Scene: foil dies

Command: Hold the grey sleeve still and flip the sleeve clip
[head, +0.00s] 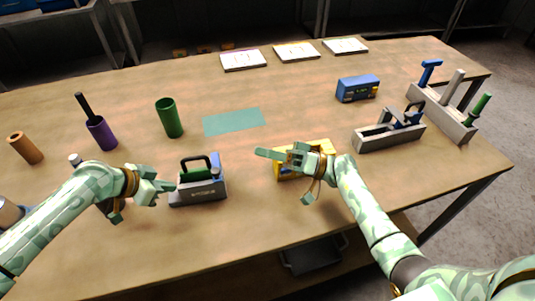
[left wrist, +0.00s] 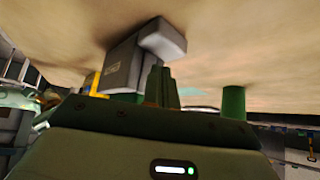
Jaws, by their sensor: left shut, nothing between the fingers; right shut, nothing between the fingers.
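A grey box (head: 200,194), which I take for the grey sleeve, stands upright near the front of the table, with small lettering on its front. A dark looped handle (head: 194,160) rises from its top, with green behind it; I cannot tell whether this loop is the clip. In the left wrist view the grey box (left wrist: 122,68) shows just beyond the fingers. My left gripper (head: 172,186) is shut and empty, just left of the box; I cannot tell if it touches. My right gripper (head: 262,153) is shut and empty, above and beside a yellow box (head: 318,146), partly hiding it.
A green cup (head: 169,118), a purple cup (head: 101,134) and an orange cylinder (head: 25,148) stand at left. A teal mat (head: 233,121) lies mid-table, bare. Right are a blue box (head: 358,88) and grey tool holders (head: 390,136), (head: 443,113). White plates (head: 243,61) line the back.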

